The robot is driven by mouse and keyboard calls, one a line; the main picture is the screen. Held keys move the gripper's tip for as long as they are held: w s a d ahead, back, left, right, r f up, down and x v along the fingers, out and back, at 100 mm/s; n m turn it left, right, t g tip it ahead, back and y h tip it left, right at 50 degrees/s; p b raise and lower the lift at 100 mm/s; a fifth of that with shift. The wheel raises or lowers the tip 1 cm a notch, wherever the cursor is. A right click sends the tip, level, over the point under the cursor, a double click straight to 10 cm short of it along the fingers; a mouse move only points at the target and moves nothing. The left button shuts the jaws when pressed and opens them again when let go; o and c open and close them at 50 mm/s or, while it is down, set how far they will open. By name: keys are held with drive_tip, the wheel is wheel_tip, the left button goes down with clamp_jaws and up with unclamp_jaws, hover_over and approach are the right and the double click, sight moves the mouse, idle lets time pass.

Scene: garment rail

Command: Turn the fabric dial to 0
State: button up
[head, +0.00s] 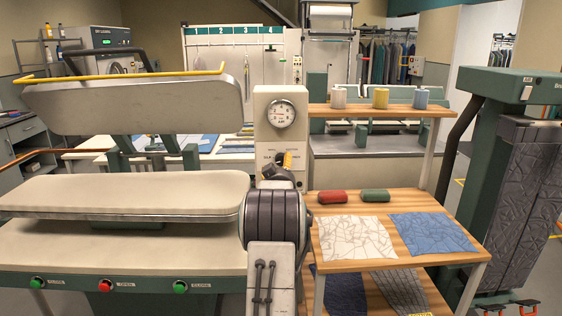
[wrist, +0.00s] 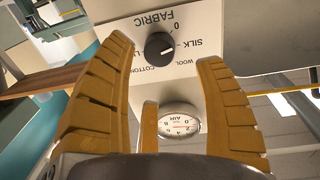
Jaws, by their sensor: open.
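The fabric dial (wrist: 158,46) is a round black knob with a white pointer mark on a pale panel (wrist: 120,20). The wrist view shows it upside down, with FABRIC, 0, SILK, WOOL and COTTON lettered around it. The white mark points away from the 0, towards the lower right of that picture, near the SILK and WOOL lettering. My gripper (wrist: 164,52) is open, its yellow fingers on either side of the knob in the picture. I see no contact. In the head view my gripper (head: 284,161) is before the panel (head: 262,135) and hides the knob.
An air gauge (head: 282,113) sits above the dial on the same panel. A press with padded boards (head: 120,195) and push buttons (head: 103,286) is on the left. A wooden shelf (head: 420,262) with fabric swatches and two small rolls stands close on the right.

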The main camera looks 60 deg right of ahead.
sight(281, 160)
drive_tip(key=shift+p+x, duration=1.15)
drive_tip(key=shift+x, duration=2.1)
drive_tip(key=shift+c, duration=0.4)
drive_tip(key=c, duration=1.1)
drive_tip(key=shift+c, duration=0.2)
drive_tip(key=shift+f+n+b, duration=0.1)
drive_tip(key=shift+n+b, duration=0.2)
drive_tip(key=shift+b, duration=0.35)
drive_tip(key=n+b, duration=0.1)
drive_tip(key=b, duration=0.2)
drive_tip(key=shift+f+n, duration=0.1)
drive_tip(key=shift+n, duration=0.3)
drive_tip(key=n+b, duration=0.2)
drive_tip(key=b, duration=0.3)
drive_tip(key=shift+a+n, duration=0.1)
drive_tip(key=shift+n, duration=0.3)
drive_tip(key=shift+r+n+b, duration=0.3)
drive_tip(key=shift+n+b, duration=0.1)
drive_tip(key=shift+b, duration=0.35)
